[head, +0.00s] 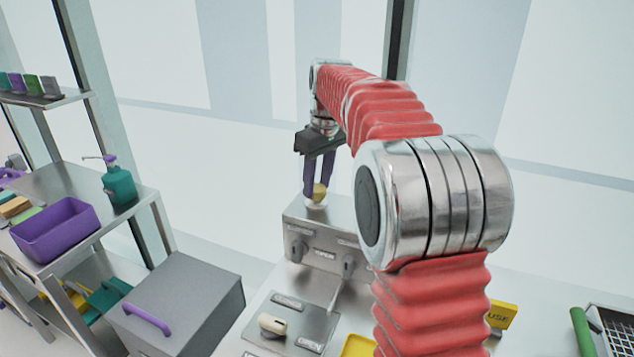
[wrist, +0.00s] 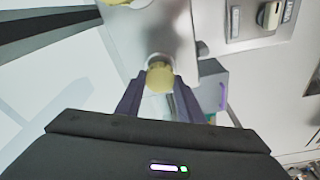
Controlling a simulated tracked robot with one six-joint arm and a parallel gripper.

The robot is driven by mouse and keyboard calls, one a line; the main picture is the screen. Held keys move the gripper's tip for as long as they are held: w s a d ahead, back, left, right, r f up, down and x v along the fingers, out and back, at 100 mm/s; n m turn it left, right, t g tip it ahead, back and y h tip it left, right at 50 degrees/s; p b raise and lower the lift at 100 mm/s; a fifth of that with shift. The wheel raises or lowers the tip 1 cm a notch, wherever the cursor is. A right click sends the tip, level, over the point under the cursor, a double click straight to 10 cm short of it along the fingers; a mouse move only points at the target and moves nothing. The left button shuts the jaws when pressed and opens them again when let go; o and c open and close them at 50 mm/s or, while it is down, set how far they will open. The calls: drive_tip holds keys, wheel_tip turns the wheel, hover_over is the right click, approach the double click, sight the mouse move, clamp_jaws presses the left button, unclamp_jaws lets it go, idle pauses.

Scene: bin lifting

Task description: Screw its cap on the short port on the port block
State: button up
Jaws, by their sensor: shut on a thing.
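My gripper (head: 318,188) points down over the top of the grey metal port block (head: 292,213). Its two dark purple fingers are shut on a yellow cap (head: 320,192). A pale round port (head: 316,204) shows just below the cap on the block's top. In the wrist view the cap (wrist: 160,77) sits between the fingertips (wrist: 159,84), with a pale ring around its far edge. I cannot tell whether the cap touches the port or its thread.
The block's front has dark knobs (head: 299,249) and labels. A panel with a cream knob (head: 272,324) lies in front. A grey box with a purple handle (head: 148,320) stands left. A bench at far left holds a purple bin (head: 55,232) and a teal bottle (head: 119,186).

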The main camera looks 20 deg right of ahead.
drive_tip(key=m, duration=0.5)
drive_tip(key=shift+a+h, duration=0.15)
drive_tip(key=shift+h, duration=0.25)
drive_tip(key=shift+m+h, duration=0.3)
drive_tip(key=shift+m, duration=2.6)
drive_tip(key=o, duration=0.9)
drive_tip(key=n, duration=0.6)
drive_tip(key=shift+n+y, duration=0.3)
drive_tip(key=shift+y, duration=0.1)
drive_tip(key=shift+n+y, duration=0.5)
drive_tip(key=shift+n, duration=2.6)
drive_tip(key=shift+c, duration=0.4)
